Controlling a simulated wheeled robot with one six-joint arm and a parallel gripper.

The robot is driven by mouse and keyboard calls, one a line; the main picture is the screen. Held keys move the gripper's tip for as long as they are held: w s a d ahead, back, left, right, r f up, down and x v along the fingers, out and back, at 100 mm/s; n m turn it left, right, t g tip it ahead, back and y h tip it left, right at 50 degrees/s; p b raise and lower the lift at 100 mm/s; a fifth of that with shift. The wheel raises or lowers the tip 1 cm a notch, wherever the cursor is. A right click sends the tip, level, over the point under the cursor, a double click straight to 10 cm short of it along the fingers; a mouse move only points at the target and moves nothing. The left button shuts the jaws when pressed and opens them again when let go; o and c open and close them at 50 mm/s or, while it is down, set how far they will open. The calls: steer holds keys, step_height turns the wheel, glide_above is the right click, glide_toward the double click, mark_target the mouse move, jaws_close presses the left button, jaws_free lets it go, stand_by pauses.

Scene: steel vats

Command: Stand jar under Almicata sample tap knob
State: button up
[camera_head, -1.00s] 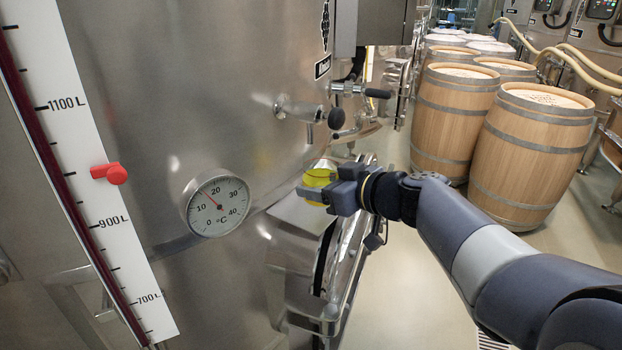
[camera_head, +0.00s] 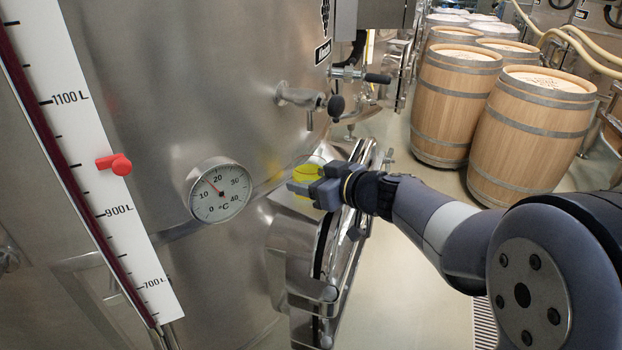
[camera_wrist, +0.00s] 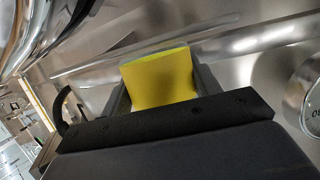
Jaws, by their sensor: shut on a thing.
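My gripper (camera_head: 312,190) is shut on a jar (camera_head: 306,171) with yellow contents, beside the steel vat wall. The jar's yellow side also shows between the fingers in the wrist view (camera_wrist: 160,79). The sample tap (camera_head: 300,97) sticks out from the vat, with a dark round knob (camera_head: 336,105) at its end and a short spout (camera_head: 310,121) pointing down. The jar is below the spout in the head view, apart from it. I cannot tell whether it is straight beneath in depth. The vat's label (camera_head: 322,52) is too oblique to read in full.
A round thermometer (camera_head: 219,190) and a level scale with a red marker (camera_head: 114,163) are on the vat at left. A steel hatch (camera_head: 335,240) juts out just below my gripper. A second valve handle (camera_head: 377,78) is behind the tap. Wooden barrels (camera_head: 530,130) stand at right.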

steer(key=shift+f, duration=0.2)
steer(key=o, duration=1.3)
steer(key=shift+o, duration=0.2)
steer(key=shift+r, duration=0.15)
steer(key=shift+r+p, duration=0.15)
steer(key=shift+p, duration=0.15)
steer(key=shift+s+d, duration=0.2)
steer(key=shift+d, duration=0.1)
steer(key=b+v, duration=0.3)
steer(key=v, duration=0.8)
steer(key=shift+s+r, duration=0.15)
